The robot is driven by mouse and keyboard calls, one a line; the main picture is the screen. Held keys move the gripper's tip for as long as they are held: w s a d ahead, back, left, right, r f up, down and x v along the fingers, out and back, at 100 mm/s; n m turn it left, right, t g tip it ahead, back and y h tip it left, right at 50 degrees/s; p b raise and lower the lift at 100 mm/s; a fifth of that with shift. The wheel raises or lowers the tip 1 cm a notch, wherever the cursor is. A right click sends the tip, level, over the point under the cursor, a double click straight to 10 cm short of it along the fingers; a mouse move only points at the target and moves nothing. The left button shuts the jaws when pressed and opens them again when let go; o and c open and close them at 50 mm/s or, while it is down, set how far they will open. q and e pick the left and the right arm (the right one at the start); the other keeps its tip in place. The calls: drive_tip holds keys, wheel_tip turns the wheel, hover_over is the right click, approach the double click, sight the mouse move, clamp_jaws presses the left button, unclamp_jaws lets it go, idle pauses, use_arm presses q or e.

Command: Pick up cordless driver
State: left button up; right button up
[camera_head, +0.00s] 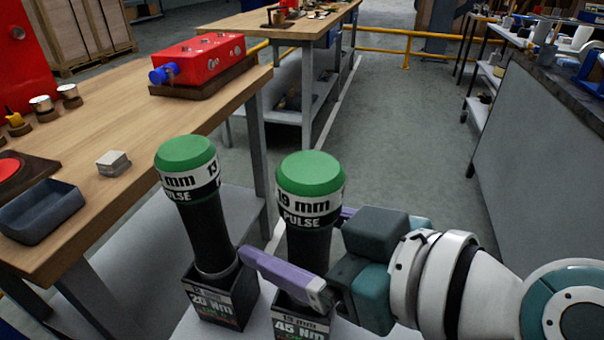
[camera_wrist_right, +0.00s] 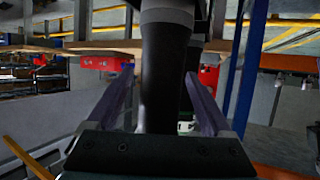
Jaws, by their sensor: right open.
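Two cordless drivers stand upright, each a black handle under a green cap with a white band. The left driver (camera_head: 205,215), marked 13 mm, stands in a dark holder (camera_head: 222,302) marked 20 Nm. The right driver (camera_head: 308,215), marked 19 mm, stands in a holder (camera_head: 299,325) marked 45 Nm. My right gripper (camera_head: 295,236) is open, its purple fingers on both sides of the right driver's handle. In the right wrist view, the black handle (camera_wrist_right: 163,85) stands between the fingers, with gaps beside it. My left gripper is out of view.
A wooden bench (camera_head: 125,120) at left carries a red block (camera_head: 203,58), a blue-grey tray (camera_head: 42,212) and small parts. The left driver stands close beside the near finger. Open floor (camera_head: 400,140) lies behind, with a grey cabinet (camera_head: 540,150) at right.

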drive_tip(key=shift+w+a+f, duration=0.15)
drive_tip(key=shift+w+a, duration=0.1)
drive_tip(key=shift+c, duration=0.2)
clamp_jaws()
idle(0.4)
idle(0.4)
